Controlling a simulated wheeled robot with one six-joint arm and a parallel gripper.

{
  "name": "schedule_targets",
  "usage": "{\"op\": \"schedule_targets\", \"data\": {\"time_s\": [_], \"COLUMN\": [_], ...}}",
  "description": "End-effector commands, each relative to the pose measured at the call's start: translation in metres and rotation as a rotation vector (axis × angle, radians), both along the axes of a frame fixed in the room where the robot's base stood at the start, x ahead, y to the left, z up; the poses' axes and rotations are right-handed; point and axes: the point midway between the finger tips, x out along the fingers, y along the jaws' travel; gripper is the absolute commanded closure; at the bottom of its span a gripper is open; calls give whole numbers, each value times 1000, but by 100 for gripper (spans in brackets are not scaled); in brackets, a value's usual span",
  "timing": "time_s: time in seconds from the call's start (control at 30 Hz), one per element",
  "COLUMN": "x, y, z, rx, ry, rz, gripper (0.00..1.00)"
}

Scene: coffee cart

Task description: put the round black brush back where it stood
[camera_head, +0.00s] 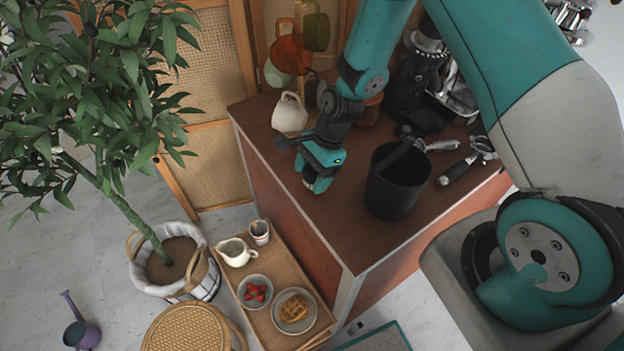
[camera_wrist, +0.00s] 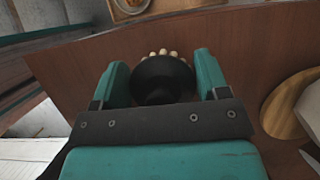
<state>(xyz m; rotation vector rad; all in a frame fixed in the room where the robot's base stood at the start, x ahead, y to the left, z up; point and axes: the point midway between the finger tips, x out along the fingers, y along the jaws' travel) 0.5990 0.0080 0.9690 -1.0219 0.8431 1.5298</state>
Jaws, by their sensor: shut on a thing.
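The round black brush (camera_wrist: 160,84) shows in the wrist view between the two teal fingers, with pale bristle tufts along its far edge. My gripper (camera_wrist: 162,68) is shut on it, one finger on each side. In the head view my gripper (camera_head: 317,180) is over the left part of the brown countertop (camera_head: 345,225), close to its left edge. I cannot tell whether the brush touches the counter.
A black bin (camera_head: 393,190) stands right of my gripper, with portafilters (camera_head: 460,168) beyond it. A cream pitcher (camera_head: 289,114) stands behind my gripper. An orange mug (camera_head: 290,54) hangs farther back. A lower wooden tray (camera_head: 262,318) holds dishes. The counter's front is clear.

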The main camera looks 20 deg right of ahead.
Motion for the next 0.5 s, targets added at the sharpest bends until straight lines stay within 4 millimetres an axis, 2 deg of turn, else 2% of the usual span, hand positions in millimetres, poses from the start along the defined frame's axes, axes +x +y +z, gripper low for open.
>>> {"op": "schedule_targets", "data": {"time_s": [0.23,0.5], "x": [-1,0], "y": [0,0], "z": [-32,-36], "rx": [-1,0], "ry": [3,1], "rz": [0,0], "gripper": [54,54]}}
